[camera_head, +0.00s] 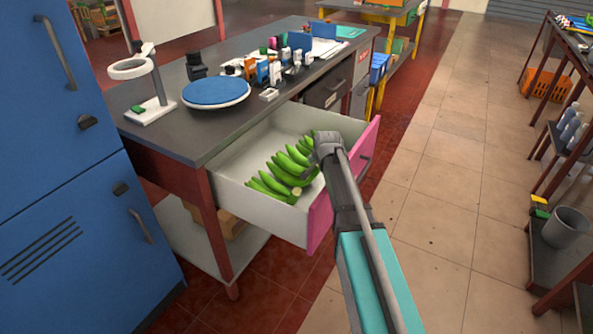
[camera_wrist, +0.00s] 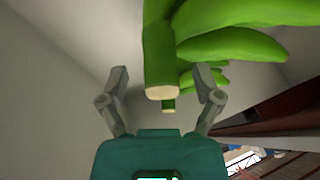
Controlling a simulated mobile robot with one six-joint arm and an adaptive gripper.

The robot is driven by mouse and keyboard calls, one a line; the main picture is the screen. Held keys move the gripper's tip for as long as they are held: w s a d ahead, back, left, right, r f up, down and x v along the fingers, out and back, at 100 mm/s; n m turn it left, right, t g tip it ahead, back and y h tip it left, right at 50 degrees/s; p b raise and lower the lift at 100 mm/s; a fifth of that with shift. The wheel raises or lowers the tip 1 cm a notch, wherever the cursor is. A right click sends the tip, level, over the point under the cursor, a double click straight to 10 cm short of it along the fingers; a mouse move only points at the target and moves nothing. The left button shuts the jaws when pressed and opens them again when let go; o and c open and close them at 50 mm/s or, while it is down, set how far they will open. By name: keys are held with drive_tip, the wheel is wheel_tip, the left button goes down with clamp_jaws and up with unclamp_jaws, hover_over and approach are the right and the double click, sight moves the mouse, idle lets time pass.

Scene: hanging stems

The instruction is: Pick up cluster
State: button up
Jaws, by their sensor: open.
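A cluster of green bananas (camera_head: 283,176) lies in an open drawer (camera_head: 232,197) with pale walls and a pink front. My gripper (camera_head: 314,170) is over the drawer at the right end of the cluster, and partly hides it. In the wrist view my gripper (camera_wrist: 161,82) is open, with one finger on each side of the cluster's cut green stem (camera_wrist: 160,60). The stem's pale cut end faces the wrist camera. The fingers look apart from the stem. The bananas spread out behind it to the upper right.
The pink drawer front (camera_head: 320,217) stands beside my arm. The dark worktop (camera_head: 185,122) above holds a blue round turntable (camera_head: 216,91), a white stand (camera_head: 152,109) and several small items. A blue cabinet (camera_head: 70,190) is at the left.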

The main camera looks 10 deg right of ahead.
clamp_jaws()
idle(0.5)
drive_tip(key=shift+r, duration=0.2)
wheel_tip(320, 180, up, 10)
drive_tip(key=p, duration=1)
drive_tip(key=shift+f, duration=0.25)
drive_tip(key=shift+r, duration=0.15)
idle(0.6)
wheel_tip(320, 180, up, 13)
drive_tip(key=p, duration=1.3)
idle(0.4)
